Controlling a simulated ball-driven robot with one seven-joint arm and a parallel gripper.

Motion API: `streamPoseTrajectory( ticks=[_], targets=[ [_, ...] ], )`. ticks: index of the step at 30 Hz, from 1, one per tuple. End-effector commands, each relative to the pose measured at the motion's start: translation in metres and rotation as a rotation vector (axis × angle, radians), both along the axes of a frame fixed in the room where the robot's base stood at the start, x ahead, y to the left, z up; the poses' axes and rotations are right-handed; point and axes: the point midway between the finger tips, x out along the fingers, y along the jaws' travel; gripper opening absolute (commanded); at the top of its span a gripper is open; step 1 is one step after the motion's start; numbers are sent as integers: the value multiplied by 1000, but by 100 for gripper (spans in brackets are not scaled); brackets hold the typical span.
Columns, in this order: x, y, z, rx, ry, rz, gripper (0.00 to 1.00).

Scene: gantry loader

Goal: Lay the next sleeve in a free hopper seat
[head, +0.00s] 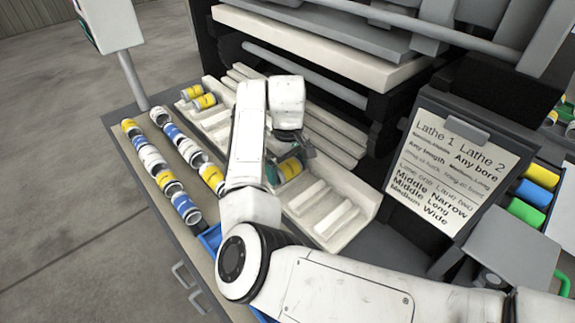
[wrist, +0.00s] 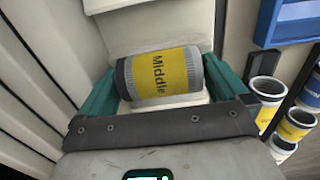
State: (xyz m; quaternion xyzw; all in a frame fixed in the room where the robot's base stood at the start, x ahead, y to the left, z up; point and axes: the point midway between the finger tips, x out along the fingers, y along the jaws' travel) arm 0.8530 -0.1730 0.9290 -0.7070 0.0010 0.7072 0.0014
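A sleeve with grey ends and a yellow band marked "Middle" (wrist: 160,75) lies crosswise between the green fingers of my gripper (wrist: 161,85) in the wrist view. The fingers meet its two ends. A white seat block shows just under it; I cannot tell whether it bears the sleeve. In the head view this sleeve (head: 290,168) is low over the white hopper (head: 345,235), at my gripper (head: 287,163), partly hidden. Two yellow-banded sleeves (head: 204,101) lie in seats at the hopper's far end. Bare seats (head: 322,207) show at the near end.
Two rows of upright sleeves (head: 184,207), banded yellow, blue or white, stand on the bench left of the hopper. A sign (head: 450,165) about Lathe 1 and Lathe 2 stands to the right. The dark machine frame with pale bars rises behind the hopper. A blue bin (head: 210,240) is partly hidden.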

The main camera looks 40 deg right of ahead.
Motion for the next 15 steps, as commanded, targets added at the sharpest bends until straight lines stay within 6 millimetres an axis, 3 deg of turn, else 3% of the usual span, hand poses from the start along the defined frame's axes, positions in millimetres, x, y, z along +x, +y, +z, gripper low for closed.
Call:
streamPoseTrajectory(
  ticks=[5,15],
  targets=[
    [1,0,11,-1,-1,0,100],
    [1,-1,72,-2,-3,-1,100]
  ],
)
